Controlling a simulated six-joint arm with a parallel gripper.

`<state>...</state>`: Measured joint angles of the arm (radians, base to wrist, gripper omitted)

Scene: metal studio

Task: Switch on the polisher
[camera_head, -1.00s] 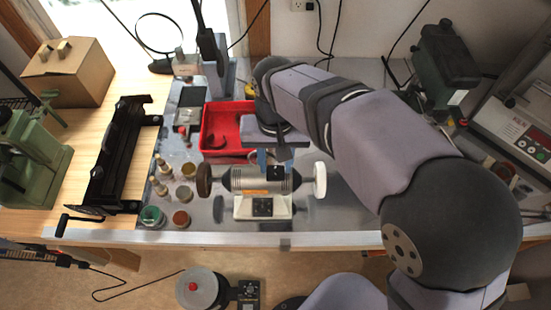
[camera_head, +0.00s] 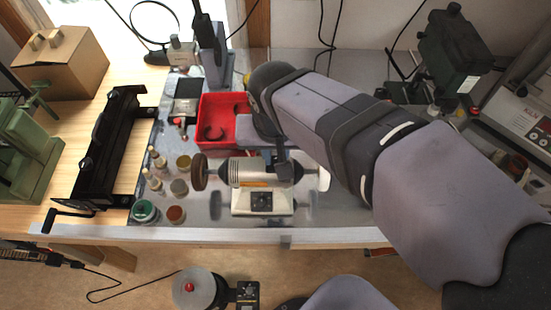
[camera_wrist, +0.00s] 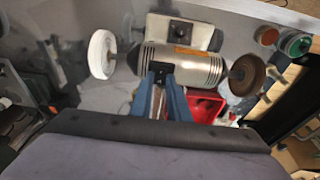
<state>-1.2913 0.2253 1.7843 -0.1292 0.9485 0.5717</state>
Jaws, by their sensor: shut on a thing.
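The polisher (camera_head: 243,173) is a silver motor with black ends on a pale base, near the bench's front edge. A brown wheel (camera_head: 199,172) is on its left and a white wheel (camera_head: 323,178) on its right, partly behind my arm. A black square panel with a knob (camera_head: 262,201) is on the base front; it also shows in the wrist view (camera_wrist: 181,33). In the wrist view my gripper (camera_wrist: 160,76) has blue fingers at the motor body, closed around a small black part (camera_wrist: 160,68) there.
A red tray (camera_head: 243,131) stands behind the polisher. Several small jars, including a green one (camera_head: 145,211), stand left of the brown wheel. A black metal frame (camera_head: 112,145) lies farther left. A green machine (camera_head: 447,50) stands at the back right.

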